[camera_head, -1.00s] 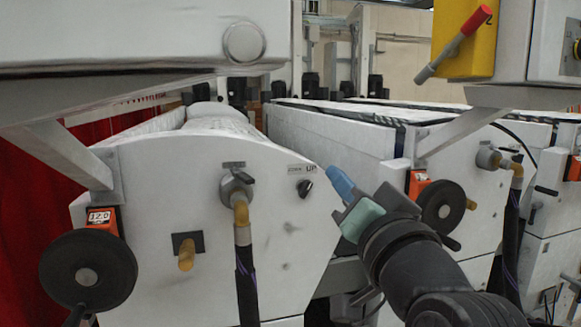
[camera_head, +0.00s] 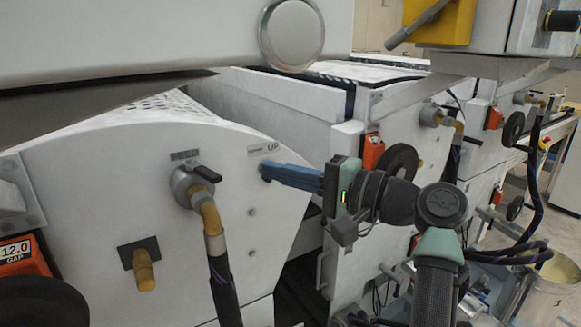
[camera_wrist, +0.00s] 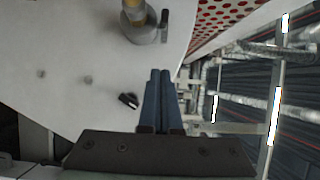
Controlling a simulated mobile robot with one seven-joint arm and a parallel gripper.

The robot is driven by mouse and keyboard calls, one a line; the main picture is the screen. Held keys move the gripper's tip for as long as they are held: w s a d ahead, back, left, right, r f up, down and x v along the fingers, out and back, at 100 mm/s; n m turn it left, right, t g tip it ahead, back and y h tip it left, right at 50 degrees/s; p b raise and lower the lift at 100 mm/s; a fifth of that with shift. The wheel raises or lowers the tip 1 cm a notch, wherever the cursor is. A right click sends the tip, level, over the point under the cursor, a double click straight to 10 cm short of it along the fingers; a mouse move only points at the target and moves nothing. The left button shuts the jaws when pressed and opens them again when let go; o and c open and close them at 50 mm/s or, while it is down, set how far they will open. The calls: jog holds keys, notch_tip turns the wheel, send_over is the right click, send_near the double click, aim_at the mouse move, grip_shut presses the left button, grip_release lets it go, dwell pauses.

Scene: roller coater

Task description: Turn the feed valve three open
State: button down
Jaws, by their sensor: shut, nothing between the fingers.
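The nearest feed valve (camera_head: 186,186) is a round grey fitting with a black handle and a yellow elbow, under a FEED label on a white panel. A second such valve (camera_head: 431,115) and a third (camera_head: 520,97) show further back; I cannot tell from numbers which is three. My gripper (camera_head: 266,171) has shut, empty blue fingers, with the tips right of the nearest valve, just below the UP label. In the wrist view the shut fingers (camera_wrist: 160,75) point toward the panel edge. A valve fitting (camera_wrist: 145,26) lies ahead of them, apart from the tips.
A small black knob (camera_wrist: 128,100) sits on the panel left of the fingers; the fingers hide it in the head view. A yellow peg (camera_head: 144,271) and an orange gap counter (camera_head: 19,257) are at lower left. An overhead white housing (camera_head: 130,35) hangs above. A dark gap separates the machines.

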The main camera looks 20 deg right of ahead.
aim_at(208, 174)
jog(key=w+a+p, duration=0.1)
jog(key=a+p, duration=0.2)
jog(key=a, duration=0.3)
jog(key=shift+w+a, duration=0.15)
jog(key=shift+a, duration=0.15)
